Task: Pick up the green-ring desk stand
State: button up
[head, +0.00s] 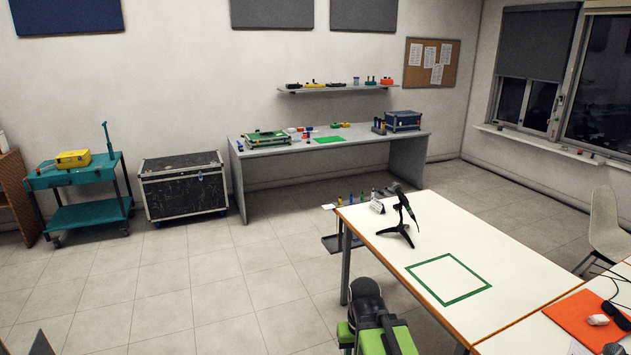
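A black desk stand (396,231) with splayed tripod legs stands upright on the white table (445,225), near its far left part. A dark microphone (402,196) sits tilted on top of it. A green tint shows near the microphone, but the ring is too small to make out clearly. A green square outline (448,279) is marked on the table in front of the stand. My green and black arm end with my gripper (375,322) is at the bottom of the head view, apart from the stand. Its fingers are not clear enough to tell open from shut.
A small white and dark item (377,206) sits just left of the stand. An orange mat (587,322) with a mouse and a cable lies at the right. A chair (608,225) stands behind the table. A grey workbench (330,143) lines the wall; the floor between is largely clear.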

aim_at(400, 227)
jog(key=z, duration=0.2)
jog(key=i, duration=1.2)
jog(key=z, duration=0.25)
